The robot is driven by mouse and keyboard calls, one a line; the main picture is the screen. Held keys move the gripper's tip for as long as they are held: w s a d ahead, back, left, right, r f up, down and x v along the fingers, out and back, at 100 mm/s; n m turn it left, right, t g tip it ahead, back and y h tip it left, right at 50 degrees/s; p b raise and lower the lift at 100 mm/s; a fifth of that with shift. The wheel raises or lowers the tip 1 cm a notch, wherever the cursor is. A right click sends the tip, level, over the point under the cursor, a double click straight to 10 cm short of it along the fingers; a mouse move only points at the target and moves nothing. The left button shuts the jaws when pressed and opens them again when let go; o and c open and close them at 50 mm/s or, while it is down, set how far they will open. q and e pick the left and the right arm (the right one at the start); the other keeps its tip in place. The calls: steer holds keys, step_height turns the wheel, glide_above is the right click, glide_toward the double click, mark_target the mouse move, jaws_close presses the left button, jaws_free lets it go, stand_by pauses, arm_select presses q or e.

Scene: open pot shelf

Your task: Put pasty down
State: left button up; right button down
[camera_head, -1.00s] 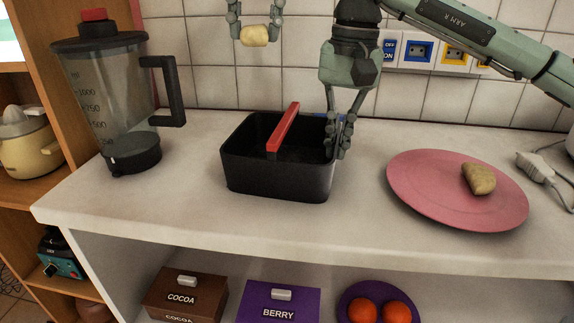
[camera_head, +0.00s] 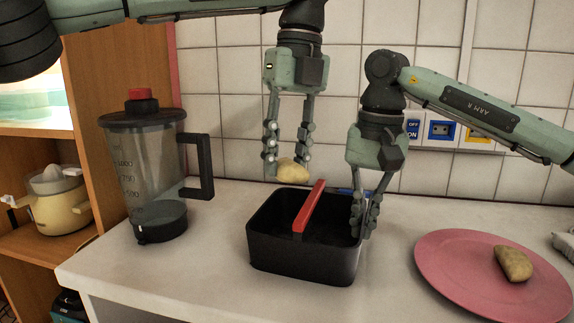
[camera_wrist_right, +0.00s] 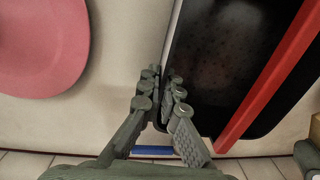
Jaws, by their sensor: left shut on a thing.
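My left gripper (camera_head: 286,160) is shut on a pale yellow pasty (camera_head: 293,173) and holds it just above the back left of the black rectangular pan (camera_head: 302,261). A red bar (camera_head: 309,207) spans the pan from front to back. The pan's inside is mostly hidden in the head view; its visible dark floor (camera_wrist_right: 215,50) looks empty in the right wrist view. My right gripper (camera_head: 364,218) is at the pan's right wall, one finger inside and one outside. In the right wrist view its fingers (camera_wrist_right: 161,85) close narrowly around that wall.
A pink plate (camera_head: 462,286) with another pasty (camera_head: 513,264) is on the counter at right. A blender (camera_head: 152,180) stands left of the pan. A juicer (camera_head: 57,205) sits on the left shelf. Tiled wall with sockets (camera_head: 440,130) is behind.

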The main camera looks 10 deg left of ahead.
arm_select(q)
steer(key=shift+f, duration=0.7)
steer(key=shift+f, duration=0.1)
steer(key=shift+f, duration=0.4)
steer(key=shift+f, duration=0.1)
steer(key=o, duration=1.2)
steer(key=shift+c, duration=0.2)
